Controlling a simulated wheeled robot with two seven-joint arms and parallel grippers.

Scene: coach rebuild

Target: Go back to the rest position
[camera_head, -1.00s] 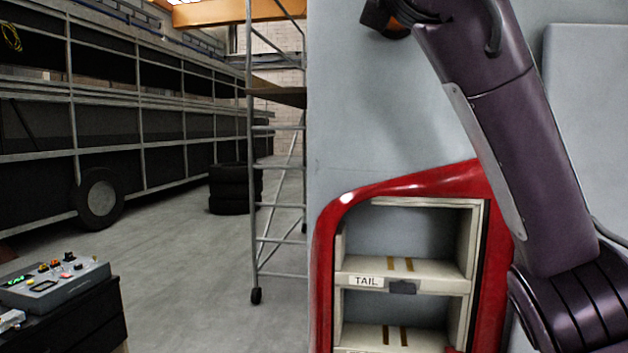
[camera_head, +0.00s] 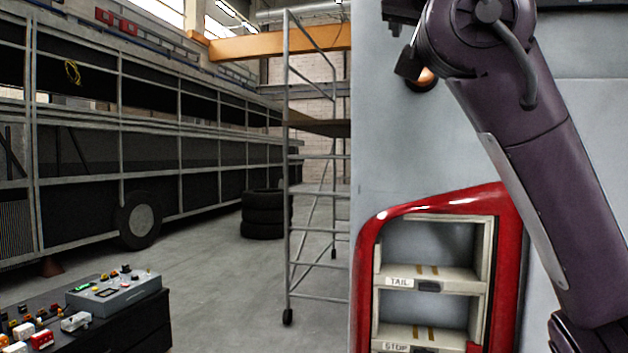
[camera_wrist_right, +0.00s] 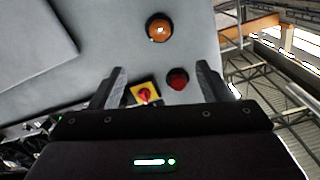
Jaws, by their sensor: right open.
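My right gripper (camera_wrist_right: 161,72) is open and empty in the right wrist view, with its two fingers apart. Beyond them is a grey panel (camera_wrist_right: 105,35) with an orange round lamp (camera_wrist_right: 159,28), a red round lamp (camera_wrist_right: 178,79) and a red rotary switch on a yellow plate (camera_wrist_right: 145,95). I see no contact with them. In the head view my purple right arm crosses the right side, and I cannot make out its fingers clearly. My left gripper is not in view.
A red-framed recess (camera_head: 517,250) in the grey wall has shelves labelled TAIL and STOP. A grey control box (camera_head: 118,295) stands on a black cabinet (camera_head: 150,325) at lower left. A scaffold (camera_head: 288,200), tyres (camera_head: 263,215) and a coach frame (camera_head: 120,150) stand behind. Open floor lies between.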

